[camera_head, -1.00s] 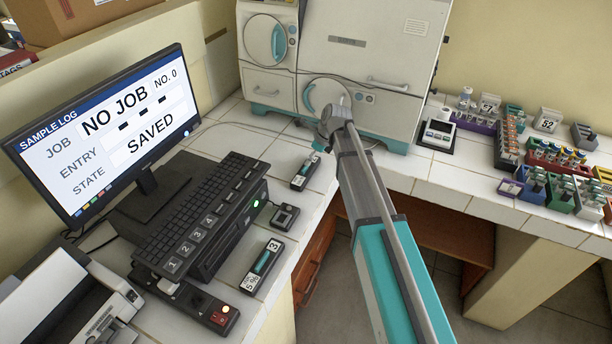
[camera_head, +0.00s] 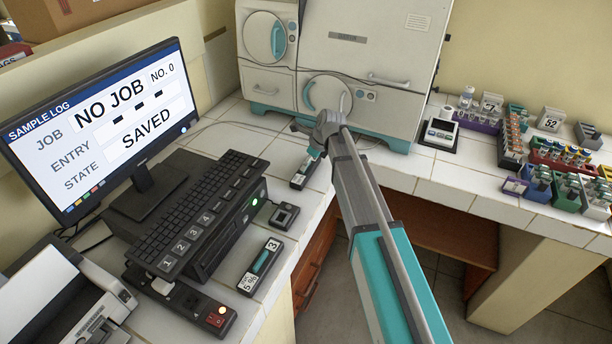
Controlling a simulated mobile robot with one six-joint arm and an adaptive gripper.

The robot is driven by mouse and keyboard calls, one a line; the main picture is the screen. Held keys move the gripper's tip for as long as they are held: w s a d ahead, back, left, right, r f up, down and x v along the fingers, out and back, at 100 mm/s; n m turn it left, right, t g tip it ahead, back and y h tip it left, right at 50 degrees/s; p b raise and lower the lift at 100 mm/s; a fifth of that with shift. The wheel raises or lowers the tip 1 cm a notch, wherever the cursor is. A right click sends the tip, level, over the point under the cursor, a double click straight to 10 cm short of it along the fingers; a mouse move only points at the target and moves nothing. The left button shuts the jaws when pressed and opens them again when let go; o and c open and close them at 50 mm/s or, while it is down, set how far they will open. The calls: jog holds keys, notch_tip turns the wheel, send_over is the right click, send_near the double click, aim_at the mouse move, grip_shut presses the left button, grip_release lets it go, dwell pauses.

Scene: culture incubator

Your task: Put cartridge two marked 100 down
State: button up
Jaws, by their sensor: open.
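A small dark cartridge holder (camera_head: 300,181) with a pale label at its near end lies on the tiled counter below the incubator. Its label is too small to read, so I cannot tell whether it is the one marked 100. My gripper (camera_head: 313,153) is open, low at the far end of this holder, and hides part of it. I cannot tell whether its fingers touch anything. A second dark holder (camera_head: 260,265), labelled 3 and 5%, lies nearer on the counter with a teal cartridge in it.
A monitor (camera_head: 105,125) reads NO JOB and SAVED. A keyboard (camera_head: 200,212), a small black device (camera_head: 284,216) and a switch box (camera_head: 215,316) crowd the counter's left. The incubator (camera_head: 345,70) stands behind. Racks of vials (camera_head: 560,150) stand at right.

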jog(key=shift+w+a+f+b, duration=0.1)
jog(key=shift+a+f+b, duration=0.15)
jog(key=shift+f+b, duration=0.35)
jog(key=shift+f, duration=0.1)
jog(key=c, duration=1)
jog(key=shift+p, duration=0.35)
notch_tip(320, 180, up, 3)
jog(key=p, duration=0.3)
jog(key=s+d+r+p, duration=0.1)
jog(key=s+r+p, duration=0.2)
jog(key=s, duration=0.1)
jog(key=s+d+r+p, duration=0.1)
jog(key=s+r+p, duration=0.2)
jog(key=s, duration=0.2)
jog(key=s+d+r+p, duration=0.2)
jog(key=s+r+p, duration=0.1)
jog(key=s+r, duration=0.1)
jog(key=shift+s+p, duration=0.2)
jog(key=shift+p, duration=0.15)
